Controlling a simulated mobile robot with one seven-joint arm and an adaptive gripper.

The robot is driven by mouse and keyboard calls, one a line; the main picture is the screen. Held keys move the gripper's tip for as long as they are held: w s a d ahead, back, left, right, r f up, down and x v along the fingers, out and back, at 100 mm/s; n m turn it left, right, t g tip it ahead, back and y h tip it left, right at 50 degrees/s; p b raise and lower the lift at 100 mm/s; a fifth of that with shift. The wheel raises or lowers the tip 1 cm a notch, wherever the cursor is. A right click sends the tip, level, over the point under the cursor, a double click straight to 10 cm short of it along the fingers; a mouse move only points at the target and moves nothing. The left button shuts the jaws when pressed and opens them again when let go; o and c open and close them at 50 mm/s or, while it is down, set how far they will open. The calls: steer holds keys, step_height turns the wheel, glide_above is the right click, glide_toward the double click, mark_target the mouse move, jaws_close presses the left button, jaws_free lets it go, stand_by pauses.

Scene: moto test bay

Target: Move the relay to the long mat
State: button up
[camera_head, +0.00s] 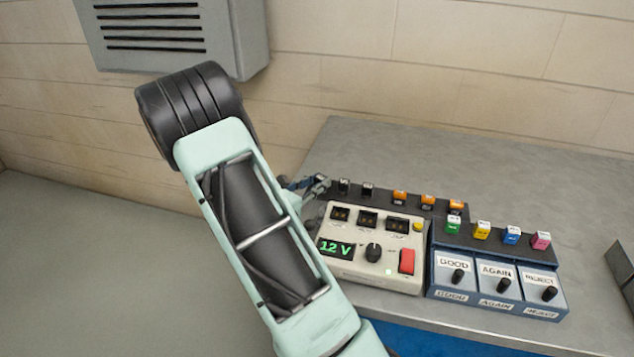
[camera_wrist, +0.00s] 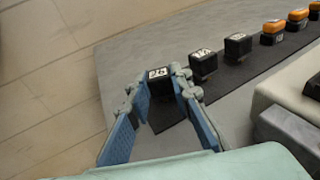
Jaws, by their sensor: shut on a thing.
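A black relay with a white label (camera_wrist: 157,80) sits between the fingertips of my gripper (camera_wrist: 160,88) in the wrist view, and the jaws are shut on it. It is at the near end of the row, over or on the long dark mat (camera_wrist: 262,66); I cannot tell if it touches. In the head view my gripper (camera_head: 306,185) is at the left end of the long mat (camera_head: 383,195), largely behind my arm, and the held relay cannot be made out. Two other black relays (camera_head: 344,185) and several orange-topped relays (camera_head: 428,200) stand along this mat.
A cream tester (camera_head: 345,270) showing 12 V stands in front of the mat. Right of it, blue GOOD, AGAIN and REJECT boxes (camera_head: 495,285) have coloured relays (camera_head: 482,230) behind them. A grey vented box (camera_head: 180,35) hangs on the wall. The bench behind the mat is clear.

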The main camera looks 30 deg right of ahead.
steer(key=shift+s+a+f+b, duration=0.1)
steer(key=shift+s+f+b, duration=0.1)
steer(key=shift+f+b, duration=0.25)
steer(key=o, duration=1)
steer(key=shift+s+f, duration=0.1)
steer(key=shift+f, duration=0.2)
steer(key=shift+r+p, duration=0.5)
steer(key=shift+p, duration=0.1)
steer(key=v, duration=1.1)
steer(key=shift+a+r+p, duration=0.3)
steer(key=shift+a+r, duration=0.1)
